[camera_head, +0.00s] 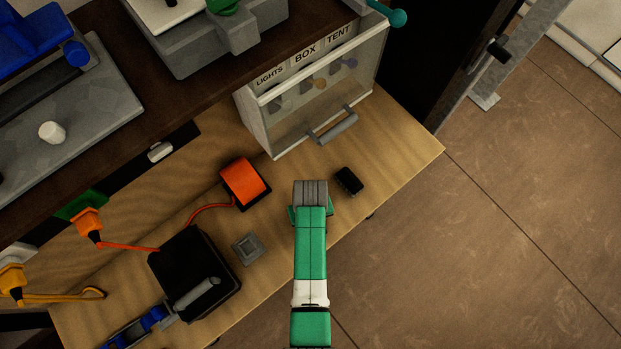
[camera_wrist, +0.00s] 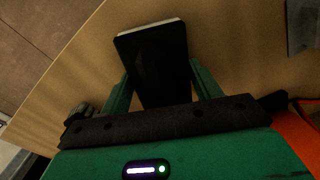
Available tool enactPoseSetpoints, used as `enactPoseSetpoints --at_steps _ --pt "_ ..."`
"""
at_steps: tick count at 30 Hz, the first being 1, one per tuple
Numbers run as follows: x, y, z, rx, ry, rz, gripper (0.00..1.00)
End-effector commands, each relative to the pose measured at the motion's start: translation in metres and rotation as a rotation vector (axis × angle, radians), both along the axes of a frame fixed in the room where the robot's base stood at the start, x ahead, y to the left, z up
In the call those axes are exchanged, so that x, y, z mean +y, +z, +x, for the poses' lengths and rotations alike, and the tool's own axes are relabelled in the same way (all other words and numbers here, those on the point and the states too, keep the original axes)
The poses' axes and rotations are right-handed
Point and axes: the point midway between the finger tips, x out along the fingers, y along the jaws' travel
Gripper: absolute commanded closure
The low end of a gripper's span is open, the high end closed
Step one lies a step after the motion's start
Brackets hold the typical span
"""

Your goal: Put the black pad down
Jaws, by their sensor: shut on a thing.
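The black pad (camera_wrist: 153,58) is a flat, dark slab with a pale edge at its far end. It sits between the two green fingers of my gripper (camera_wrist: 163,84) in the wrist view, and they are shut on it. In the head view my gripper (camera_head: 311,205) is over the front part of the wooden bench (camera_head: 405,140), and the arm hides the pad there. I cannot tell whether the pad touches the bench top.
A small black object (camera_head: 349,181) lies just right of my gripper. A clear-fronted box (camera_head: 315,90) stands behind. An orange block (camera_head: 245,183), a grey square piece (camera_head: 248,248) and a black case (camera_head: 194,272) are to the left. The bench's front edge is close.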

Motion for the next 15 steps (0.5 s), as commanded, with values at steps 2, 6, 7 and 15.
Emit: enactPoseSetpoints --at_steps 2,6,7,15 --pt "0.0000 -0.0004 -0.0002 0.000 0.000 0.000 0.64" --pt "0.0000 -0.0032 -0.0003 0.001 0.000 0.000 0.31" --pt "0.0000 -0.0029 -0.0003 0.001 0.000 0.000 0.25" --pt "0.0001 -0.0028 -0.0004 0.001 0.000 0.000 0.15"
